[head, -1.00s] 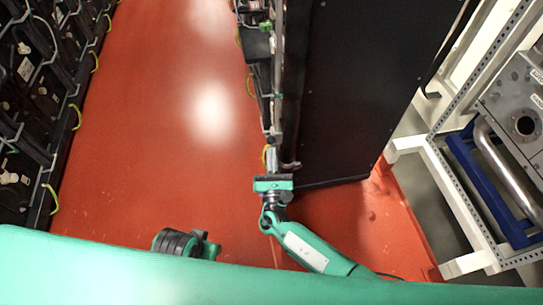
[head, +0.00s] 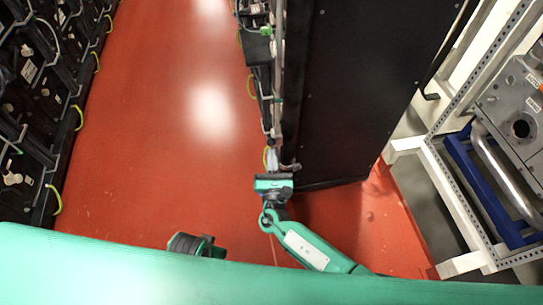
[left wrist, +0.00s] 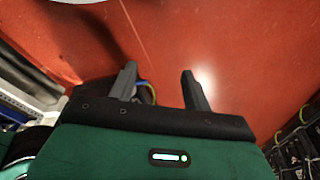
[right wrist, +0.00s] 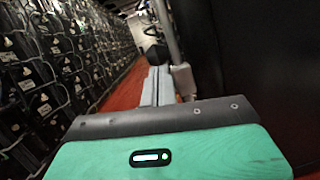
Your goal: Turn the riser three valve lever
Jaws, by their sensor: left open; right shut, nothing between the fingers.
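My right gripper (head: 271,160) is shut and empty, at the near end of the equipment row beside the black cabinet panel. In the right wrist view its two fingers (right wrist: 158,88) lie together and point forward along the aisle. A pale grey upright pipe (right wrist: 166,28) rises just beyond them. A short pale handle-like piece (right wrist: 184,82), possibly the valve lever, is close to the right of the fingers. Whether they touch it I cannot tell. No riser number is readable. My left gripper (left wrist: 164,80) is open and empty above the red floor, away from the pipe.
A tall black panel (head: 350,90) stands right of my right gripper. Battery racks (head: 35,110) line the left side. A white frame with metal equipment (head: 515,110) is at the far right. The red aisle floor (head: 165,130) between the rows is clear.

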